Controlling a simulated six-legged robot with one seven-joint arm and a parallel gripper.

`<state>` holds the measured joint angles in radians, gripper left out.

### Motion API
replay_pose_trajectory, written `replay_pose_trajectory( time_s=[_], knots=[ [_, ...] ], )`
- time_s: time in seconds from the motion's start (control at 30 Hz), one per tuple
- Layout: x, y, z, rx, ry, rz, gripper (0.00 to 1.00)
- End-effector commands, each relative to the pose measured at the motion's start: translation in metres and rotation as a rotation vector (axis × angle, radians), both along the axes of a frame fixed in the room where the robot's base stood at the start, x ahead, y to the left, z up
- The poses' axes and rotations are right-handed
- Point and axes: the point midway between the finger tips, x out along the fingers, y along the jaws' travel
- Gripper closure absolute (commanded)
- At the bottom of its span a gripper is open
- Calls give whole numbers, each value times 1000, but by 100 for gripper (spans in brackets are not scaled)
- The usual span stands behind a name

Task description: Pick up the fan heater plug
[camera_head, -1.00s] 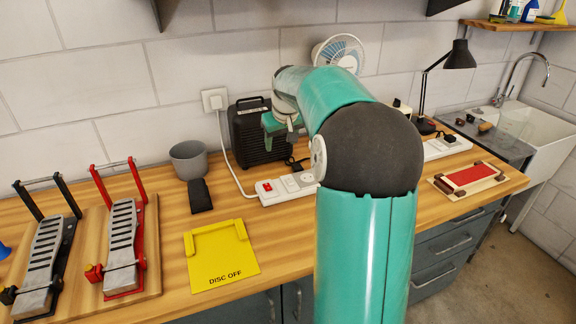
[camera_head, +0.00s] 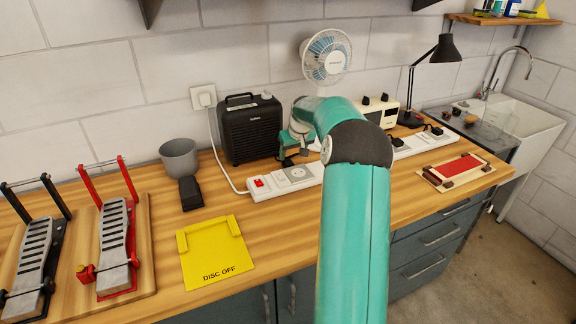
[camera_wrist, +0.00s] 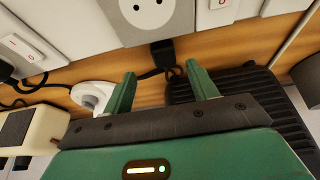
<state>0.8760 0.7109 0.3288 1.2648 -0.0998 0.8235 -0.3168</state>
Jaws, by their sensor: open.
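The fan heater (camera_head: 250,130) is a black ribbed box with a top handle, at the back of the bench; its ribbed side (camera_wrist: 235,82) shows in the wrist view. A small black plug (camera_wrist: 162,52) with a dark cord lies on the wood between the heater and the white power strip. It also shows in the head view (camera_head: 288,161), partly under my gripper. My gripper (camera_wrist: 162,76) is open, its green fingers pointing toward the plug, which shows in the gap between them. Nothing is between the jaws. In the head view, my gripper (camera_head: 294,146) is beside the heater.
The power strip (camera_head: 262,194) with a red switch lies in front of the heater. A white desk fan (camera_head: 326,58) and a cream box with black knobs (camera_head: 381,110) stand to the right. A grey cup (camera_head: 179,158) and a yellow DISC OFF plate (camera_head: 215,252) are left.

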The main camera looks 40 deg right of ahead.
Motion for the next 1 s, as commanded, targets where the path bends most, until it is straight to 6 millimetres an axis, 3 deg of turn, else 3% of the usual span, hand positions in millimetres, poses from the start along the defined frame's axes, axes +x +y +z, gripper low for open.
replay_pose_trajectory(
  time_s=[0.33,0.6,0.67,0.87,1.0],
  knots=[
    [20,1,-41,2,0,0,42],
    [22,0,-46,0,0,0,42],
    [22,0,-46,0,0,0,50],
    [22,0,-46,0,0,0,89],
    [22,0,-46,0,-1,0,91]
  ],
)
